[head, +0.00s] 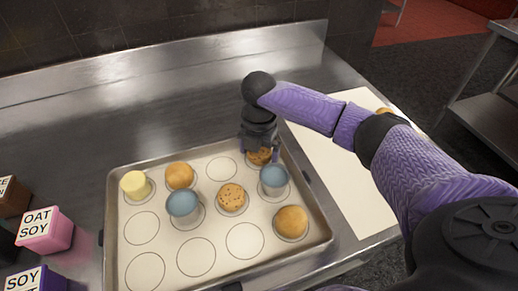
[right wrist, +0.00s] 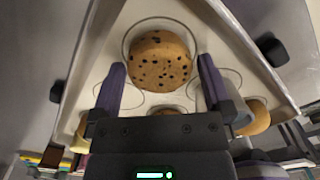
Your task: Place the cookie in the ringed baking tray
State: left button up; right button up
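The ringed baking tray (head: 112,250) lies on the steel counter, its white liner marked with rings. A chocolate-chip cookie (head: 264,161) rests in the ring at the tray's far right corner. It also shows in the right wrist view (right wrist: 160,60), within the ring but off-centre toward my gripper. My right gripper (head: 259,150) is above this cookie, fingers spread on either side with small gaps; it also shows in the right wrist view (right wrist: 161,66). A second cookie (head: 231,196) sits in a middle ring. My left gripper is out of view.
The tray also holds two buns (head: 179,175) (head: 291,220), two blue cups (head: 183,204) (head: 273,177) and a yellow cup (head: 135,185). Several rings are empty. Labelled boxes, one pink (head: 45,232), stand at left. A pale sheet (head: 335,170) lies right of the tray.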

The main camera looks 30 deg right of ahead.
notch_tip(320, 180, up, 12)
jog(key=p, duration=0.3)
jog(key=shift+r+p, duration=0.15)
jog(key=shift+p, duration=0.2)
